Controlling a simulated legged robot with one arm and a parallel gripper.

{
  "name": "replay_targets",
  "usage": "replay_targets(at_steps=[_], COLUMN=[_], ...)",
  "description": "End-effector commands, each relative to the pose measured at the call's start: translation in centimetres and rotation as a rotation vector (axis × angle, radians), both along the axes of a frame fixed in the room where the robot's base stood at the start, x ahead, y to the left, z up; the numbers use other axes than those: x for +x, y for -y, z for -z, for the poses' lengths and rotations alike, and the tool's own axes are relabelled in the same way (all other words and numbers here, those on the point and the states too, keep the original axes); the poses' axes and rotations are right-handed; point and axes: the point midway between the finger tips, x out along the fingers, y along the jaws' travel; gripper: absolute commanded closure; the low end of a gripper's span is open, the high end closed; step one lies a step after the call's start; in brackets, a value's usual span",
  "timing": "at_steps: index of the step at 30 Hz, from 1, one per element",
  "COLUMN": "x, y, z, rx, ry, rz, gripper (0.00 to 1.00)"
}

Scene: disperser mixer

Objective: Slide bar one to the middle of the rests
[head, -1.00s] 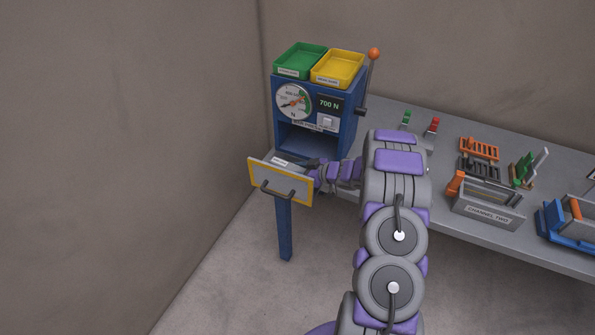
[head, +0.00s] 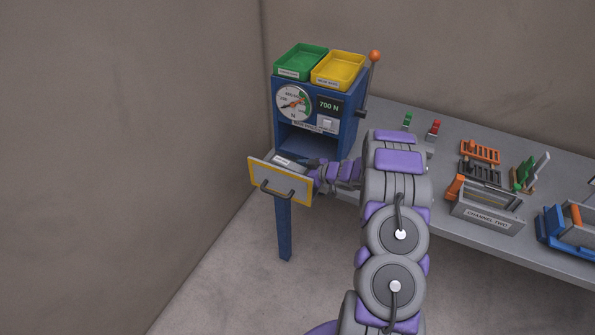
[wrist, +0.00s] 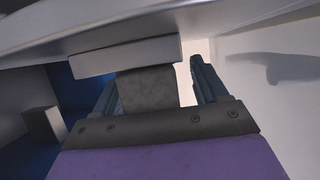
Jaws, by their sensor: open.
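A pale grey bar with a white label (head: 284,160) lies behind the yellow-edged front guard of the blue press; it appears to be bar one, but the label is too small to read. My gripper (head: 314,163) is at the bar's right end, low in front of the press opening. In the wrist view my gripper (wrist: 153,74) is open, with one dark finger on each side. A light grey bar-like piece (wrist: 125,56) crosses just ahead of the fingers, and a darker block shows between them. Contact cannot be told. The rests are not clearly visible.
The blue press (head: 315,135) carries a green tray (head: 301,60), a yellow tray (head: 338,68) and an orange-knobbed lever (head: 373,70). The yellow-edged guard (head: 280,188) stands in front. The grey bench (head: 400,112) to the right holds several fixtures.

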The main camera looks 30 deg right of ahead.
Motion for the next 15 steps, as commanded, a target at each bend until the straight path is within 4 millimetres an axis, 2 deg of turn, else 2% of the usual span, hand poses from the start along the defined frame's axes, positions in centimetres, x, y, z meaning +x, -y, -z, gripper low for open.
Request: replay_targets(at_steps=[8, 15], x=[-0.2, -2.7], y=[0.2, 1.7], z=[-0.2, -1.8], rx=[0.001, -0.005], ry=[0.001, 0.003], rz=[0.002, 0.003], gripper=[0.28, 0.28])
